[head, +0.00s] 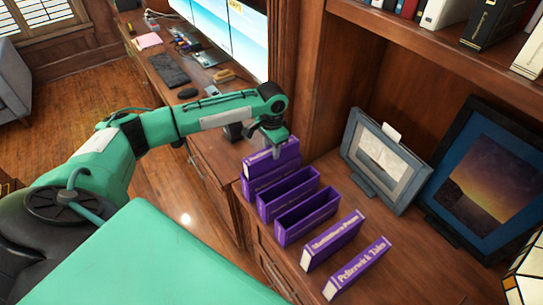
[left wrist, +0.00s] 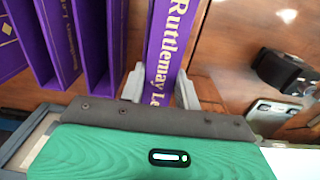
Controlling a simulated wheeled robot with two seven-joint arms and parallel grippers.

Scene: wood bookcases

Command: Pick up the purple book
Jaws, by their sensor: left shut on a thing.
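My left gripper (head: 271,137) is shut on a purple book (head: 284,155) at the far left end of a row on the wooden cabinet top. In the left wrist view, the fingers (left wrist: 161,88) grip this purple book (left wrist: 168,42), whose spine reads "Ruttlemay" in gold letters. In the head view, the book stands upright at the leftmost purple holder (head: 272,181); I cannot tell whether it is inside or just above it. Two empty-looking purple holders (head: 287,196) and (head: 308,219) stand beside it. My right gripper is not in view.
Two more purple books (head: 333,242) and (head: 357,269) stand toward the front right. A grey picture frame (head: 384,160) and a dark-framed picture (head: 492,180) lean behind. A shelf of books (head: 490,22) hangs above. A desk with a keyboard (head: 168,69) lies at the back.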

